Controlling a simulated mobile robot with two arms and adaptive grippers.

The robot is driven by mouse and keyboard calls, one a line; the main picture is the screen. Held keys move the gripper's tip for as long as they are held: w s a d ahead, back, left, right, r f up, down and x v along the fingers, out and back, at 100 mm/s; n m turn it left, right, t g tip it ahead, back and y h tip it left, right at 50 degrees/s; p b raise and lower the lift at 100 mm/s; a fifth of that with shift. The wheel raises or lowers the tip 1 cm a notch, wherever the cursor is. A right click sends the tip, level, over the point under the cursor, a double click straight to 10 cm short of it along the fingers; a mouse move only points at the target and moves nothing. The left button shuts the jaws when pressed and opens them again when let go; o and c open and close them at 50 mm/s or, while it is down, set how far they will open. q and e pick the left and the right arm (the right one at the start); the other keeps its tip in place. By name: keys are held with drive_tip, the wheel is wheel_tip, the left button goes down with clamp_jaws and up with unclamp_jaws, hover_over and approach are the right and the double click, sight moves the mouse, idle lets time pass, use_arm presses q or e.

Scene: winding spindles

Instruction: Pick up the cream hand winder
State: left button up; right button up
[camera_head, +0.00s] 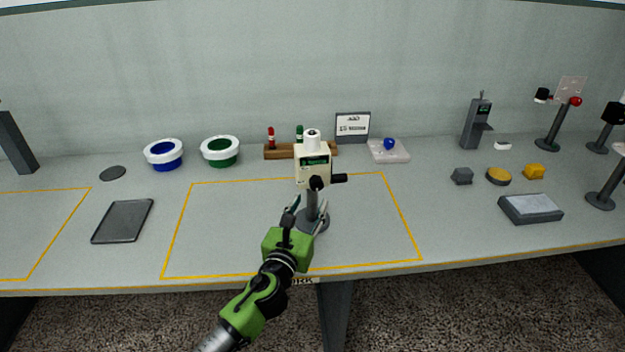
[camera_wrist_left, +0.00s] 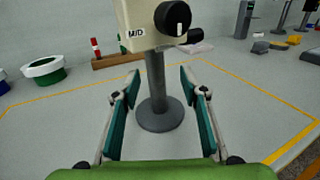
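The cream hand winder (camera_head: 311,168) stands upright on a grey post with a round grey base, inside the middle yellow outline on the table. It has a black knob and a crank handle on its front. In the left wrist view the winder's lower body (camera_wrist_left: 138,30) and its post (camera_wrist_left: 157,85) show close up. My left gripper (camera_head: 306,205) is low in front of the post. In the left wrist view my left gripper (camera_wrist_left: 160,75) is open, its teal finger pads on either side of the post with gaps to both. My right gripper is not in view.
Behind the winder stand a wooden rack (camera_head: 283,151) with red and green spindles and a small sign (camera_head: 352,127). Blue (camera_head: 164,155) and green (camera_head: 220,151) bowls are at the back left. A dark tray (camera_head: 122,221) lies left. The outlined area around the winder is clear.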

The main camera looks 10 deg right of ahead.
sight(310, 196)
use_arm(q)
drive_tip(key=shift+w+d, duration=0.1)
drive_tip(key=shift+w, duration=0.1)
drive_tip(key=shift+w+r, duration=0.1)
drive_tip(key=shift+w, duration=0.45)
drive_tip(key=b+x, duration=0.1)
drive_tip(key=x, duration=0.2)
drive_tip(key=shift+w, duration=0.6)
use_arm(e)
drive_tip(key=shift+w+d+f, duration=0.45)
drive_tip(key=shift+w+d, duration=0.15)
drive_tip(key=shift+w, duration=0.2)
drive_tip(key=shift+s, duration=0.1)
use_arm(q)
clamp_jaws()
drive_tip(key=shift+d, duration=0.1)
